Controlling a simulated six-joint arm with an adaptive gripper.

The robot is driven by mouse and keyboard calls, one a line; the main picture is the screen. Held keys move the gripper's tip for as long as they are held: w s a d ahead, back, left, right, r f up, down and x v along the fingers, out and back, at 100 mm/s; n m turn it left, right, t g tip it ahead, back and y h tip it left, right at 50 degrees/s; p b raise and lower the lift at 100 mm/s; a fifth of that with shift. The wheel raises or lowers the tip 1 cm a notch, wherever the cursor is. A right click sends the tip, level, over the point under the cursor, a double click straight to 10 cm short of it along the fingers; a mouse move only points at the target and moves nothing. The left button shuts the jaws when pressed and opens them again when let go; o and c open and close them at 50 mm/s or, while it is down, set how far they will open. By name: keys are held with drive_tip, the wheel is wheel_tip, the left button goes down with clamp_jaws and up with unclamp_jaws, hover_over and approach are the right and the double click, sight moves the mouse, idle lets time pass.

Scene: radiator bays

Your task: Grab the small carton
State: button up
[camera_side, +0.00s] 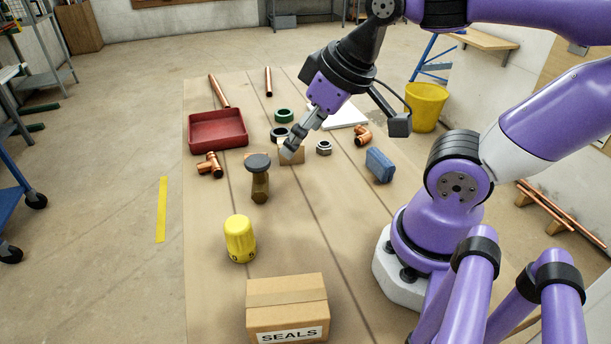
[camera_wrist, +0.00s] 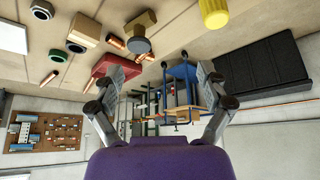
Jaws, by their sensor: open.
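The small carton (camera_side: 296,158) is a plain brown box lying on the brown floor covering in the side view, partly hidden behind my gripper's fingers. It also shows at the upper left of the wrist view (camera_wrist: 86,29). My gripper (camera_side: 291,150) overlaps the carton in the side view, so its exact height above it is hard to tell. In the wrist view my gripper (camera_wrist: 165,70) has its two fingers spread wide with nothing between them. The carton is off to the left of the fingers there, not between them.
A brass fitting with a dark round head (camera_side: 259,178) stands close to the carton. Black ring (camera_side: 279,134), green ring (camera_side: 284,116) and grey nut (camera_side: 324,148) are nearby. A red tray (camera_side: 218,131), yellow cap (camera_side: 240,239), blue block (camera_side: 380,165) and larger SEALS carton (camera_side: 287,290) surround.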

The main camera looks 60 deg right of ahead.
drive_tip(key=shift+w, duration=0.1)
drive_tip(key=w+d+f+n+g+y, duration=0.15)
drive_tip(key=w+d+n, duration=0.25)
drive_tip(key=w+d, duration=0.45)
drive_tip(key=d+f+n, duration=0.1)
drive_tip(key=d+f, duration=0.2)
drive_tip(key=w+d+f+n+y, duration=0.1)
drive_tip(key=d+f, duration=0.2)
drive_tip(key=w+d+f+n, duration=0.1)
drive_tip(key=d+f, duration=0.2)
drive_tip(key=d, duration=0.1)
drive_tip(key=shift+w+d+f+g, duration=0.1)
drive_tip(key=shift+g, duration=0.15)
drive_tip(key=x, duration=0.6)
drive_tip(key=shift+f, duration=0.1)
drive_tip(key=c, duration=1.3)
